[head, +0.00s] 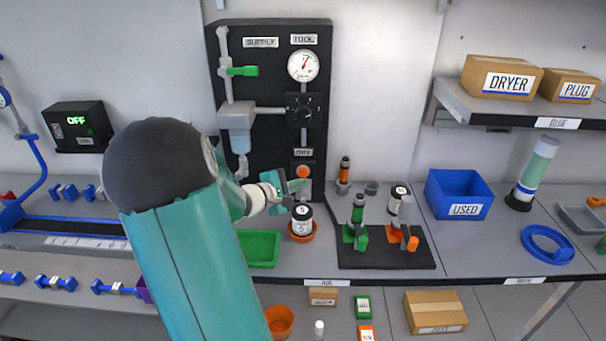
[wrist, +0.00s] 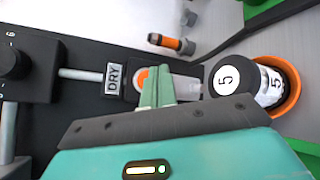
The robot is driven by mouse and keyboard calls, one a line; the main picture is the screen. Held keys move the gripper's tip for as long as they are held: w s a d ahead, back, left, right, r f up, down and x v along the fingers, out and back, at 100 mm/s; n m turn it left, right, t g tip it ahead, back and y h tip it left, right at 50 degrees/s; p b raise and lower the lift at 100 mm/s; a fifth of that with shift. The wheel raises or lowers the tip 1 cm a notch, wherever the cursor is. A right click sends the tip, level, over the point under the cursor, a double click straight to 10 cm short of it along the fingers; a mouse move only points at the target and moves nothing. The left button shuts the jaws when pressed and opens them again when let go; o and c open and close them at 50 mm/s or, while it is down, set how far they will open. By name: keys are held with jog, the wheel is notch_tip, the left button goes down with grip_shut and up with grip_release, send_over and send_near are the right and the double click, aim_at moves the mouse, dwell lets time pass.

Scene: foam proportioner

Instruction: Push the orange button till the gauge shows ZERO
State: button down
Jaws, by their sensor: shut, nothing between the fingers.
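The orange button (head: 303,171) sits on the black panel (head: 270,100) under a small label; the label reads DRY in the wrist view. There the button (wrist: 141,77) shows beside and partly behind my fingers. My gripper (head: 300,185) is shut and empty, its green fingertips just in front of the panel near the button. In the wrist view my gripper (wrist: 158,72) overlaps the button's edge; I cannot tell whether it touches. The round white gauge (head: 303,65) is at the panel's top under the TOOL label. Its red needle points up and slightly right; its markings are too small to read.
A black-and-white canister (head: 302,219) stands in an orange dish just below my gripper, and shows close at right in the wrist view (wrist: 224,82). A green tray (head: 260,248) lies left of it. A black stand with tools (head: 385,257) is to the right.

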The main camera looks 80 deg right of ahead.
jog(key=shift+w+d, duration=0.2)
jog(key=shift+d, duration=0.45)
dwell(1.6)
jog(key=shift+d, duration=0.4)
jog(key=shift+w+d, duration=0.15)
jog(key=shift+d, duration=0.25)
dwell(0.6)
jog(key=shift+a, duration=0.85)
jog(key=shift+s+a, duration=0.1)
jog(key=shift+s, duration=0.1)
jog(key=shift+s+a, duration=0.2)
jog(key=shift+a, duration=0.6)
jog(key=shift+s+a, duration=0.15)
jog(key=shift+a, duration=0.6)
jog(key=shift+s+a, duration=0.2)
jog(key=shift+a, duration=0.6)
